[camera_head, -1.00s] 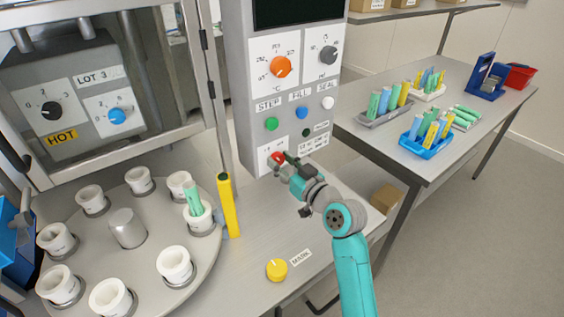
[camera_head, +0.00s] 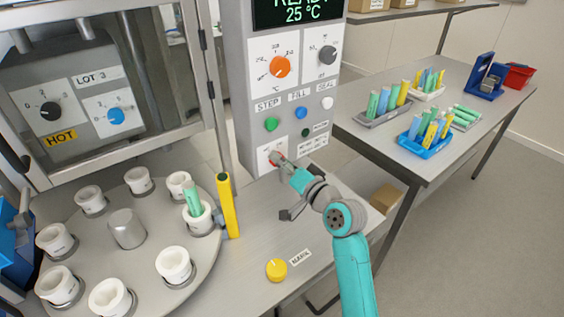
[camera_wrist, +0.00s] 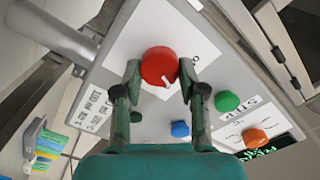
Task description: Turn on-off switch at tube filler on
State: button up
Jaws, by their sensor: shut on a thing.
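The on-off switch is a red round knob (camera_wrist: 159,67) with a white pointer mark, on a white plate low on the tube filler's control panel (camera_head: 242,110). My gripper (camera_wrist: 159,76) is shut on the red knob, one finger on each side of it in the wrist view. In the head view my gripper (camera_head: 276,159) is at the panel's lower part and hides most of the knob. The display (camera_head: 298,10) above is lit and reads 25 °C.
An orange dial (camera_head: 280,67), a grey dial (camera_head: 327,55) and green (camera_head: 271,124), blue (camera_head: 301,113) and white (camera_head: 327,103) buttons sit above. A yellow post (camera_head: 228,205) and a rotary plate with white cups (camera_head: 174,265) stand left. A yellow knob (camera_head: 277,270) is on the table.

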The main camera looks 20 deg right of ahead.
jog(key=shift+m, duration=1.1)
jog(key=o, duration=1.1)
jog(key=v, duration=1.2)
jog(key=shift+d, duration=0.1)
